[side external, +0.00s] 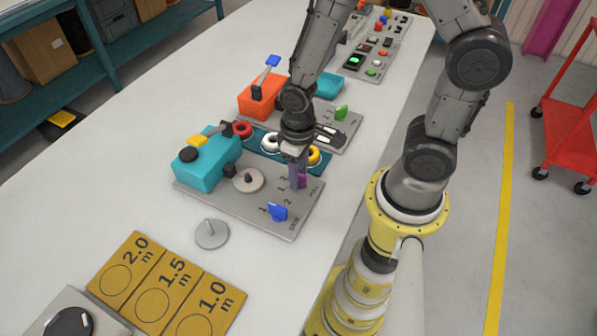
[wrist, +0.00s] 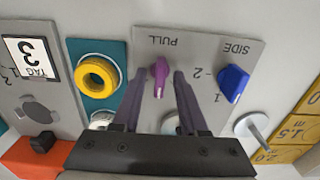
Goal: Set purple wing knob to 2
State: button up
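The purple wing knob (side external: 302,181) stands on a grey panel (side external: 240,205) near the PULL label. In the wrist view the purple wing knob (wrist: 160,76) sits between my gripper's (wrist: 160,75) two fingertips, with a gap visible on each side. My gripper (side external: 297,170) is low over the panel in the side view, open around the knob. The wing lies roughly lengthwise between the fingers. The number it points to cannot be told, as the fingers hide part of its scale. A blue wing knob (side external: 278,211) sits beside it by the SIDE label; it also shows in the wrist view (wrist: 233,83).
A teal box (side external: 205,165) and a grey disc (side external: 248,180) share the panel. White, red and yellow rings (side external: 314,155) stand on a teal strip behind. An orange box (side external: 262,95) is farther back. Ochre length cards (side external: 165,290) lie in front, near a loose grey disc (side external: 211,234).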

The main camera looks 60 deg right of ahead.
notch_tip(320, 180, up, 7)
jog(key=shift+r, duration=0.1)
dwell(0.5)
dwell(1.0)
